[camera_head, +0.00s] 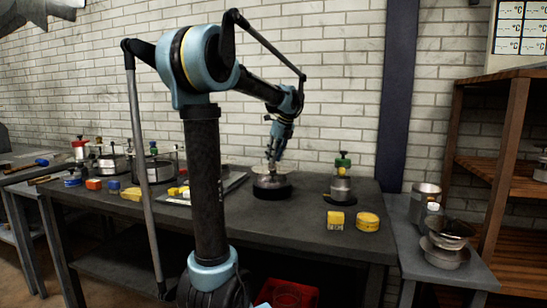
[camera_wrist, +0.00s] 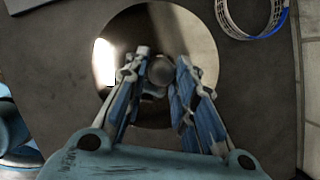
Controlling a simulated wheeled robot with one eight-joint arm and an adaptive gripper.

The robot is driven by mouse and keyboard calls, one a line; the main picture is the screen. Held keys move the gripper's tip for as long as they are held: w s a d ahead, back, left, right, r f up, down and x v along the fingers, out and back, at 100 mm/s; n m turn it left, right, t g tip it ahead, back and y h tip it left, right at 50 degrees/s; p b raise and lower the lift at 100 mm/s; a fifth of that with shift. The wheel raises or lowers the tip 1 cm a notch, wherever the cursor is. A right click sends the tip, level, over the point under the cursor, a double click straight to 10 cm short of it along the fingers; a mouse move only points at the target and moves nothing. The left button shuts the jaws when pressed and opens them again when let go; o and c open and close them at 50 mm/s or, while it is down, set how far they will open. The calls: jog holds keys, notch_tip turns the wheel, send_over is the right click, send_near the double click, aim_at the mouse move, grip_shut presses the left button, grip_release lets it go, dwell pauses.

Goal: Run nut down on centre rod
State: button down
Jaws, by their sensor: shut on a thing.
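A shiny round metal plate (camera_wrist: 190,35) fills the middle of the wrist view. At its centre is a small grey rounded piece (camera_wrist: 161,71), which looks like the nut or the top of the centre rod; I cannot tell which. My gripper (camera_wrist: 161,66) has its two blue fingers on either side of this piece and is shut on it. In the head view my gripper (camera_head: 275,153) points down over a low metal assembly (camera_head: 272,182) with a dark base on the table. The fingers hide the rod's lower part and any threads.
Several metal parts stand at the left. A metal band (camera_wrist: 235,30) lies near the plate.

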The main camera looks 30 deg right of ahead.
jog(key=m, duration=0.1)
jog(key=m+h, duration=0.1)
jog(key=m, duration=0.1)
jog(key=shift+a+m, duration=0.2)
jog(key=shift+m, duration=0.1)
jog(key=m+h, duration=0.2)
jog(key=m, duration=0.2)
jog(key=shift+w+a, duration=0.1)
jog(key=shift+a, duration=0.05)
jog(key=c, duration=1.2)
grip_release()
jog(key=shift+c, duration=0.2)
jog(key=shift+g, duration=0.3)
